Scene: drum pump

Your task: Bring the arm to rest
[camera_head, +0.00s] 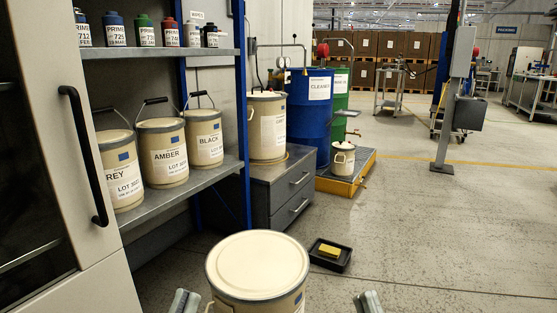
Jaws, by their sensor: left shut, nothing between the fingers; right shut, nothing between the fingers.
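My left gripper (185,300) shows at the bottom edge, left of a large lidded pail (257,266). My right gripper (368,301) shows at the bottom edge, right of the same pail. Only the fingertips of each are in view; the rest of both arms is out of the picture. Both grippers are shut and empty, and each stands apart from the pail in the picture. The pail has a cream lid, and its lower part is cut off by the bottom edge.
A shelf (190,182) at left holds labelled pails, with small primer bottles above. A grey drawer cabinet (289,204) bears another pail. A blue drum (309,118) and green drum (341,90) stand behind. A black tray (330,264) lies on the floor.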

